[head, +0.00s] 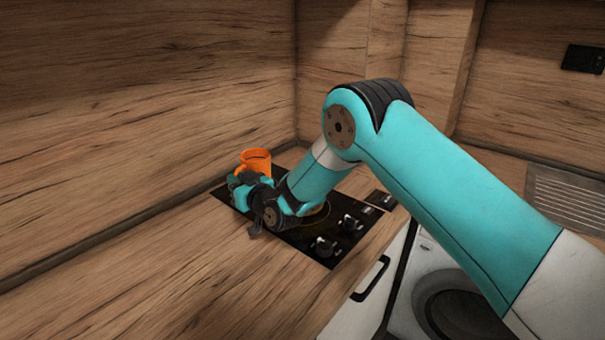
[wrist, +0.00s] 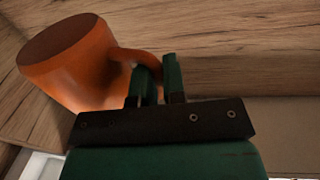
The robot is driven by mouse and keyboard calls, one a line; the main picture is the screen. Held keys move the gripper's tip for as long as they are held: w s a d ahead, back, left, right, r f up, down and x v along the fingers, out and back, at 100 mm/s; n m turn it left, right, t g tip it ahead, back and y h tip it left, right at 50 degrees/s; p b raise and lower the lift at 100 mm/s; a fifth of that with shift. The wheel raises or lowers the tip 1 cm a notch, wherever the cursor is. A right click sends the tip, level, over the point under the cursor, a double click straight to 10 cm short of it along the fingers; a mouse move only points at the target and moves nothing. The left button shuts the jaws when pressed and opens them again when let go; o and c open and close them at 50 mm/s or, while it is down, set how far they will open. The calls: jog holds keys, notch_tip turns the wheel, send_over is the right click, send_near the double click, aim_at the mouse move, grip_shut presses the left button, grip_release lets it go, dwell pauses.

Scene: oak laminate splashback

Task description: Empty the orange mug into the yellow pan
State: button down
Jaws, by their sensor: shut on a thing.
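The orange mug (head: 256,161) is held above the hob's far left part in the head view, its rim facing up or nearly so. In the wrist view the mug (wrist: 85,65) looks tilted at the upper left, and a dark round end face shows. My gripper (wrist: 158,78) is shut on its handle, which runs in between the two fingers. In the head view my wrist hides most of the fingers. A small yellowish patch shows beneath my forearm on the hob; I cannot tell whether it is the yellow pan. The mug's contents cannot be made out.
The black hob (head: 328,247) has several knobs along its right side. The wooden worktop (head: 160,285) is clear at the front left. Wood-panelled walls (head: 150,90) stand close behind. A washing machine (head: 450,300) is below at the right, and a ribbed metal drainer (head: 570,195) lies farther right.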

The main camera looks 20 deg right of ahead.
aim_at(253, 167)
jog(key=shift+d+r, duration=0.15)
jog(key=shift+d, duration=0.1)
jog(key=shift+d+m, duration=0.1)
jog(key=shift+m, duration=0.2)
jog(key=shift+w+d+r+m+t+p, duration=0.1)
jog(key=shift+d+r+m+t+p, duration=0.25)
jog(key=shift+d+r+m+p, duration=0.4)
jog(key=shift+w+d+r+m+t+p, duration=0.1)
jog(key=shift+d+r+m+t+p, duration=0.3)
jog(key=shift+m, duration=0.55)
jog(key=shift+d+f+m, duration=0.1)
jog(key=shift+d+m, duration=0.2)
jog(key=shift+m, duration=0.2)
jog(key=shift+w+d+m+t, duration=0.15)
jog(key=shift+d+m+t, duration=0.2)
jog(key=shift+d+m, duration=0.2)
